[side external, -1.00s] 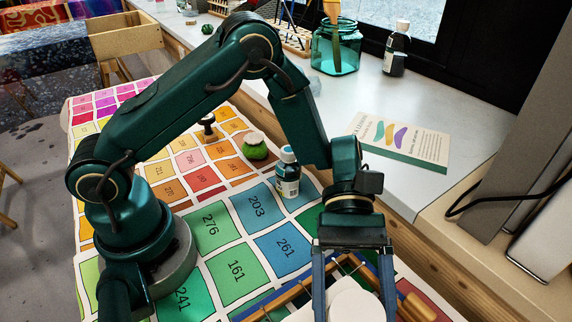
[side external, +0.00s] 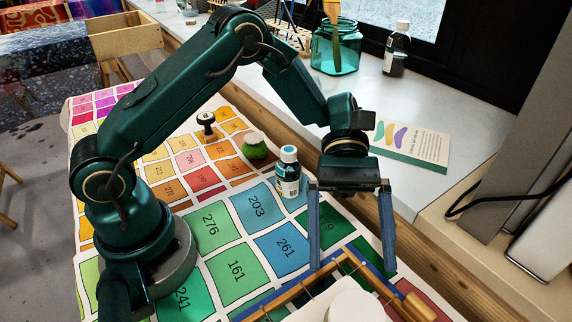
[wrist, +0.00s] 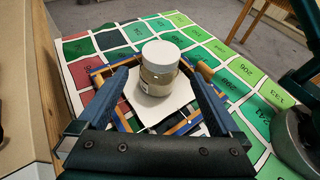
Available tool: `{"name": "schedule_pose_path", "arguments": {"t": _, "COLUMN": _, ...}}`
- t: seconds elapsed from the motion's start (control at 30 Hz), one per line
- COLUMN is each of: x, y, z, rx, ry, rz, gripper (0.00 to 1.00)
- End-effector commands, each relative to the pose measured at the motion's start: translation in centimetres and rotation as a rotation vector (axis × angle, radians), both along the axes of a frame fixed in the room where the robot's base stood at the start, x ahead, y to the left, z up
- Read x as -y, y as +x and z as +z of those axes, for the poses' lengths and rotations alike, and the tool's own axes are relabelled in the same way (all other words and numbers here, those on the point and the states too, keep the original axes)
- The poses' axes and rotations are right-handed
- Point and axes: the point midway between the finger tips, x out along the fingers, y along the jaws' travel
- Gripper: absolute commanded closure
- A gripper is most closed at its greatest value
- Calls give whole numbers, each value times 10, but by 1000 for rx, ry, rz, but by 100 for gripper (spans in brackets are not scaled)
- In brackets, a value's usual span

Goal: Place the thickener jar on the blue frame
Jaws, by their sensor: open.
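The thickener jar (wrist: 157,80) has a pale lid and a tan, see-through body. In the wrist view it stands upright on the white cloth (wrist: 172,112) inside the blue and wooden frame (wrist: 213,85). In the side view only its pale lid (side external: 355,306) shows at the bottom edge; its lower part is cut off. The frame (side external: 290,297) is partly in that view. My gripper (side external: 352,267) is open and empty, above and behind the jar, clear of it. In the wrist view its fingers (wrist: 156,72) are spread to either side of the jar.
A small bottle with a blue cap (side external: 288,173), a green-filled jar (side external: 254,147) and a stamp (side external: 207,125) stand on the numbered colour chart (side external: 237,270). A booklet (side external: 425,145), a dark bottle (side external: 396,50) and a teal glass jar (side external: 335,48) are on the sill.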

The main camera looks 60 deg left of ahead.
Motion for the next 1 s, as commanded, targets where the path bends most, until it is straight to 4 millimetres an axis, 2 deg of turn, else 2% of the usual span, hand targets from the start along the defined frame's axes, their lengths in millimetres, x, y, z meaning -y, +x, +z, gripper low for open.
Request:
{"name": "schedule_pose_path", "arguments": {"t": 0.03, "x": -9, "y": 7, "z": 4, "rx": 3, "ry": 1, "rz": 5, "gripper": 0}}
{"name": "schedule_pose_path", "arguments": {"t": 0.2, "x": -23, "y": 17, "z": 11, "rx": 0, "ry": 1, "rz": 1, "gripper": 0}}
{"name": "schedule_pose_path", "arguments": {"t": 0.47, "x": -33, "y": 18, "z": 21, "rx": 52, "ry": 25, "rz": -17, "gripper": 0}}
{"name": "schedule_pose_path", "arguments": {"t": 0.67, "x": -48, "y": 1, "z": 39, "rx": 303, "ry": 132, "rz": -96, "gripper": 0}}
{"name": "schedule_pose_path", "arguments": {"t": 1.0, "x": -93, "y": -35, "z": 58, "rx": 819, "ry": 366, "rz": -302, "gripper": 0}}
